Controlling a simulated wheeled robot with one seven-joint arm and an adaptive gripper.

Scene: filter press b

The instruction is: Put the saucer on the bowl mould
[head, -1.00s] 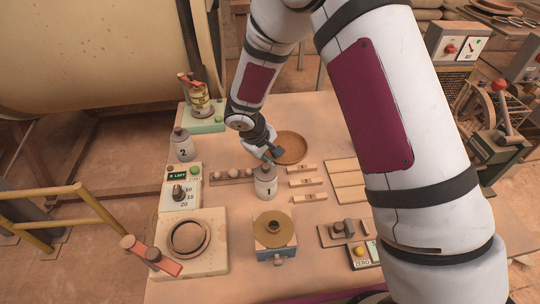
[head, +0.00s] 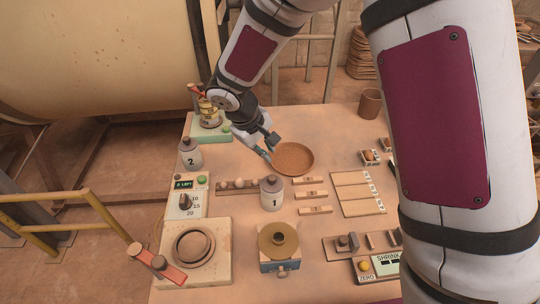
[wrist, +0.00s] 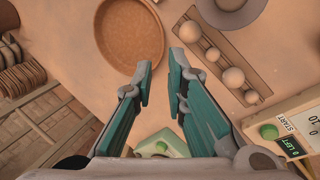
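The saucer, a round brown shallow dish (head: 293,159), lies on the table right of my gripper (head: 268,150). In the wrist view the dish (wrist: 129,72) sits beyond and left of the fingertips. My gripper (wrist: 158,68) is open with nothing between its fingers. I cannot tell for sure which fixture is the bowl mould. A ringed hollow form (head: 193,247) sits on a pale square block at the front left.
Grey canister 1 (head: 271,194) stands in front of the dish, and canister 2 (head: 190,153) stands at the left. Small wooden blocks (head: 310,194) and pale boards (head: 356,192) lie to the right. A brown cup (head: 370,103) stands at the back right.

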